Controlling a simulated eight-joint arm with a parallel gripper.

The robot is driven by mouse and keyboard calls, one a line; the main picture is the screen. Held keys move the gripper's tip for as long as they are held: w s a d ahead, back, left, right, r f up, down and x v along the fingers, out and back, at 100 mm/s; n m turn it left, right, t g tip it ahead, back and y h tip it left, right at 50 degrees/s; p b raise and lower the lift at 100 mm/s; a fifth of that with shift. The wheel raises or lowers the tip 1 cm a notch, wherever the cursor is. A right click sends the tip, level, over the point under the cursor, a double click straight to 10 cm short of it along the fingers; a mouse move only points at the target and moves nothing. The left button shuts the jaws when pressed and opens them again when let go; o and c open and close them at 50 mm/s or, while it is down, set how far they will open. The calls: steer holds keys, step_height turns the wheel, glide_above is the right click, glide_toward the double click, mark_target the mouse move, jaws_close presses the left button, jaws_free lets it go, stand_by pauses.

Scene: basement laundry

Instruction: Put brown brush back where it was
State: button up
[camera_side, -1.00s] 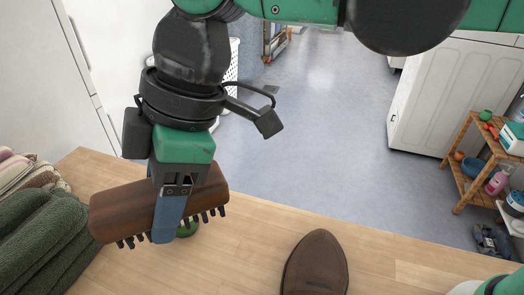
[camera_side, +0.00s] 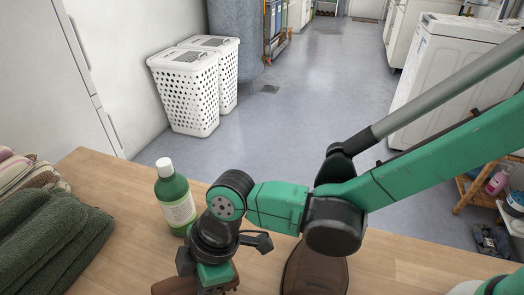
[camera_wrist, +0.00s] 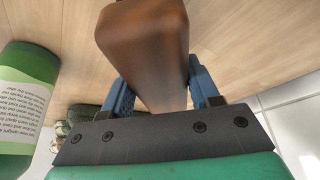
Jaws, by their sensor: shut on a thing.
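The brown brush (camera_wrist: 145,45) is held between the two blue fingers of my gripper (camera_wrist: 160,88) in the wrist view, with one finger on each side. In the side view the brush (camera_side: 174,287) shows only in part at the bottom edge, low over the near part of the wooden table. My wrist covers its middle, and the fingertips are out of that frame. I cannot tell whether the brush touches the table.
A green bottle (camera_side: 176,203) with a white cap stands just behind my wrist; it also shows in the wrist view (camera_wrist: 22,105). A brown shoe-like thing (camera_side: 318,277) lies to the right. Folded green towels (camera_side: 45,240) are at the left. Laundry baskets (camera_side: 188,95) stand on the floor.

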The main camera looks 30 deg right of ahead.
steer(key=shift+f, duration=0.9)
steer(key=shift+f, duration=0.1)
steer(key=o, duration=1.1)
steer(key=v, duration=1.2)
steer(key=shift+a, duration=0.1)
steer(key=w+d+r+m+t+h, duration=0.1)
steer(key=d+m+t+h, duration=0.3)
steer(key=d+m, duration=1.4)
steer(key=d+r+t, duration=0.1)
steer(key=d+t, duration=0.2)
steer(key=d, duration=0.7)
steer(key=shift+w+h, duration=0.3)
steer(key=shift+w, duration=0.1)
